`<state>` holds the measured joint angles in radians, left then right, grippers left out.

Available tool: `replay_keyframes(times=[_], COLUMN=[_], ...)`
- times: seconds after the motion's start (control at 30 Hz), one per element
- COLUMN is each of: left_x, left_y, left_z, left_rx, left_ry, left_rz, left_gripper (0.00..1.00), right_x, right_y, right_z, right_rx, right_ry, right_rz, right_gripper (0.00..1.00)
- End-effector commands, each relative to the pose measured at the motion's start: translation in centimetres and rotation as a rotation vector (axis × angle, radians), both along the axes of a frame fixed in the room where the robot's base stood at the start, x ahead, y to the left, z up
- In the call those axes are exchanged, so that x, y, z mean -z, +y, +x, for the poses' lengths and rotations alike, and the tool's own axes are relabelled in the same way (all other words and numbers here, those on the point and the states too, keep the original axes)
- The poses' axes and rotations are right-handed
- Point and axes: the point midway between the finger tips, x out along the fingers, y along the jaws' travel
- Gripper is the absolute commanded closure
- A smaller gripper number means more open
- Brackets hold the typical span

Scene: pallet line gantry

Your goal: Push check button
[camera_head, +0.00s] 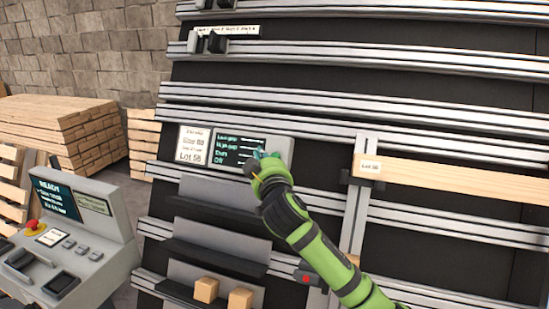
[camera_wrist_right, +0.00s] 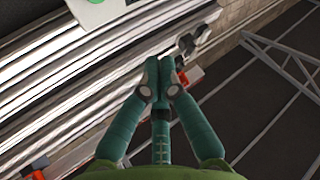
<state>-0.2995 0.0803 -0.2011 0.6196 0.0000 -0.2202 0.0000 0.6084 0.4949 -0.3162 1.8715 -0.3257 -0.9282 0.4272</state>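A grey panel box (camera_head: 281,149) with a dark screen (camera_head: 232,149) of cyan text is mounted on the gantry rails. My right gripper (camera_head: 258,157) is in front of the right end of this screen and hides part of it. In the right wrist view its fingers (camera_wrist_right: 166,75) are together, with nothing seen between them. I cannot make out a check button on the panel; it may be hidden behind the gripper. A pale plate with a green mark (camera_wrist_right: 95,3) shows at the wrist view's top edge. My left gripper is not in view.
A wooden beam (camera_head: 455,181) with a lot label lies across the rails at right. A small box with a red button (camera_head: 306,279) is below it. Two wooden blocks (camera_head: 206,289) sit on a low shelf. A console (camera_head: 88,235) with a red knob stands at left, near stacked planks (camera_head: 60,125).

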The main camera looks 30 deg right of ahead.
Motion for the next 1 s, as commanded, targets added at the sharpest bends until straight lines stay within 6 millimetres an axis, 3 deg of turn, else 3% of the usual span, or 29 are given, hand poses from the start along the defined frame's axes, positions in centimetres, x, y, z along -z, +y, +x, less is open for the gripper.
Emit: replay_keyframes(times=[0.6,1.0], left_x=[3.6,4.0], left_y=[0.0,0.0], left_z=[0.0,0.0], left_rx=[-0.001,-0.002], left_ry=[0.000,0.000], left_rz=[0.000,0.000], left_gripper=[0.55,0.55], right_x=[3.7,4.1], right_y=[-4.8,-5.8], right_z=[4.2,5.1], right_rx=[0.002,0.000], right_ry=[0.002,0.000], right_rz=[0.001,0.000], right_gripper=[1.00,1.00])
